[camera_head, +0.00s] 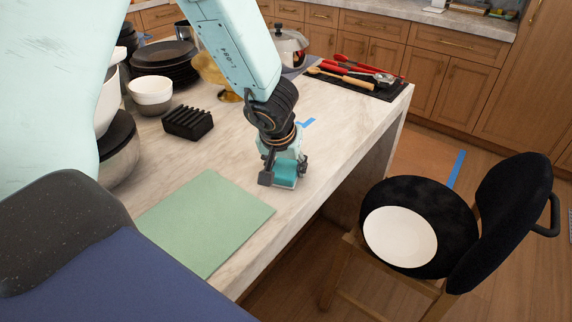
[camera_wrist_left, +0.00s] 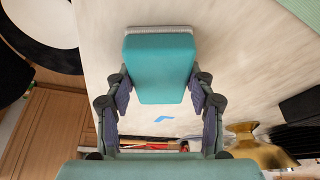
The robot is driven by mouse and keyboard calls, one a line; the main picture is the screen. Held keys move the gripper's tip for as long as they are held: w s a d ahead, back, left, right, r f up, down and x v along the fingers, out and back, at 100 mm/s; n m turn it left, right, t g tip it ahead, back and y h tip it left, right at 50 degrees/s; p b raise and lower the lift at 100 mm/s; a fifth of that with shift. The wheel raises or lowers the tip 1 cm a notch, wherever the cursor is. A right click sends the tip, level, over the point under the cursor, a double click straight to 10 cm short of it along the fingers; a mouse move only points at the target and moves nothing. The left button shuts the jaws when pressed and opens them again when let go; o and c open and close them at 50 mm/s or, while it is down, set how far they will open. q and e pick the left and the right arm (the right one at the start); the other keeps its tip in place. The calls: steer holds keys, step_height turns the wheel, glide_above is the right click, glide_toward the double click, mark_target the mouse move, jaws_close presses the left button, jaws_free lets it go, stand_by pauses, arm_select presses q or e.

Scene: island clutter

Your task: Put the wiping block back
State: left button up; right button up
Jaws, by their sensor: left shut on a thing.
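The wiping block (camera_head: 285,174) is teal with a pale grey layer along one edge. My left gripper (camera_head: 284,170) is shut on it at the island top, near the edge on the chair side. In the left wrist view the wiping block (camera_wrist_left: 160,66) sits between the two fingers of the gripper (camera_wrist_left: 161,90). I cannot tell whether the block touches the counter. Blue tape marks (camera_head: 307,122) lie on the counter just behind the gripper; they also show in the wrist view (camera_wrist_left: 163,119). My right gripper is not in view.
A green mat (camera_head: 206,221) lies in front on the island. A black slotted rack (camera_head: 187,123), bowls (camera_head: 151,92) and dark plates (camera_head: 165,60) stand at the left. Utensils lie on a dark mat (camera_head: 383,93) at the back. A black chair (camera_head: 505,215) holding a white plate (camera_head: 400,237) stands at the right.

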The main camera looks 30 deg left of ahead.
arm_select(q)
steer(key=o, duration=1.1)
steer(key=shift+a, duration=0.2)
steer(key=shift+d, duration=0.15)
steer(key=p+v, duration=0.7)
steer(key=v, duration=0.5)
steer(key=shift+r, duration=0.2)
